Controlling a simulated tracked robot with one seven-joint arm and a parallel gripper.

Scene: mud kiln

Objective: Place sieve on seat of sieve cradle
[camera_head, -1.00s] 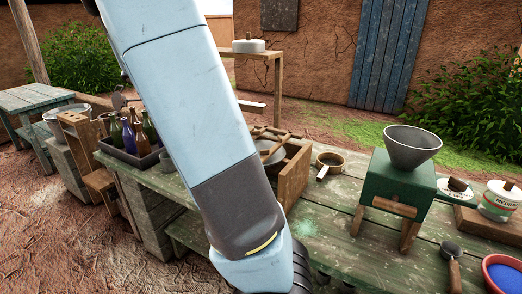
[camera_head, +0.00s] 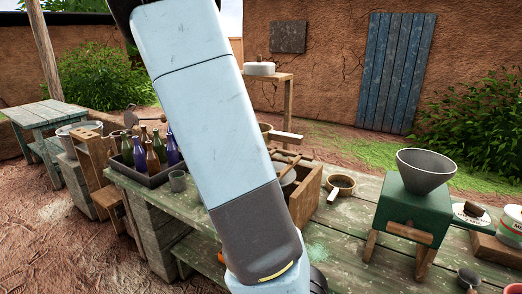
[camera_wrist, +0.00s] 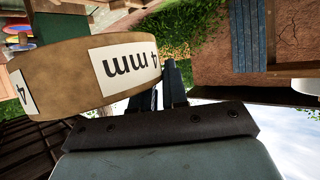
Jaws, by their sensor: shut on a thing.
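The sieve (camera_wrist: 70,75) fills the upper left of the wrist view. It has a tan, curved wooden wall with white labels, one reading "4 mm" upside down. My gripper (camera_wrist: 173,78) has its dark fingers shut on the sieve at its right end. In the head view my arm hides the gripper and most of what it holds. A wooden box with rails across its top (camera_head: 307,190), perhaps the sieve cradle, stands on the green bench, partly behind my arm. Its seat is not clearly seen.
The green bench (camera_head: 345,225) carries a tray of bottles (camera_head: 135,174), a small pan (camera_head: 340,187) and a green stand with a grey funnel (camera_head: 426,168). Tins stand at the right. A wooden shelf (camera_head: 284,78) stands behind.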

